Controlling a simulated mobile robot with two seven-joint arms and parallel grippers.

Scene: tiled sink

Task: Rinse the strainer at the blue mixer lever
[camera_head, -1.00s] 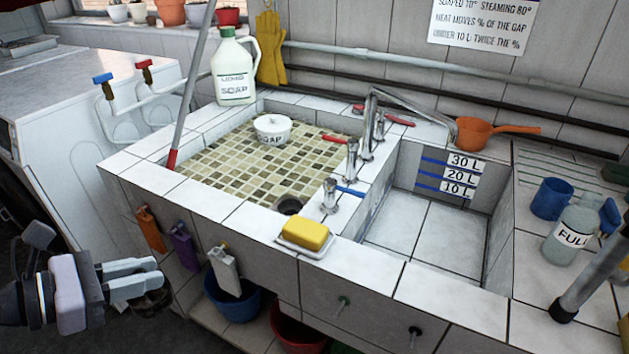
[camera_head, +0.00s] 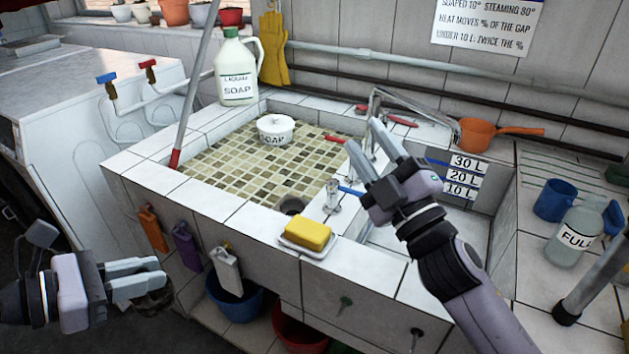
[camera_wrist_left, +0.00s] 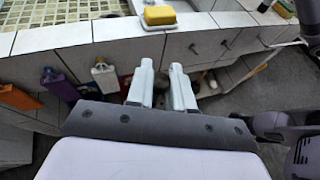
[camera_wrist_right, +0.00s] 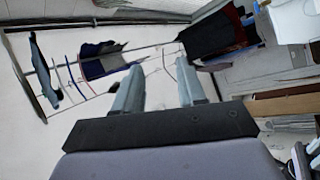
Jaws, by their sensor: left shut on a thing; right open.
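The blue mixer lever (camera_head: 348,191) sits on a short chrome tap (camera_head: 333,199) on the divider between the two basins. My left gripper (camera_head: 164,280) is at the lower left, outside the sink front, shut on a dark, rounded thing (camera_head: 152,305) that looks like the strainer. The fingers hide much of it; its mesh is not clear. My right gripper (camera_head: 365,135) is open and empty, its fingers pointing up and back over the divider, just right of the blue lever in the picture. Its fingers also show apart in the right wrist view (camera_wrist_right: 158,85).
Red levers (camera_head: 336,140) are farther back near the chrome spout (camera_head: 374,95). Yellow soap (camera_head: 307,234) lies on the front ledge. An orange dipper (camera_head: 480,134) is on the back ledge. A mop handle (camera_head: 192,90) leans at left.

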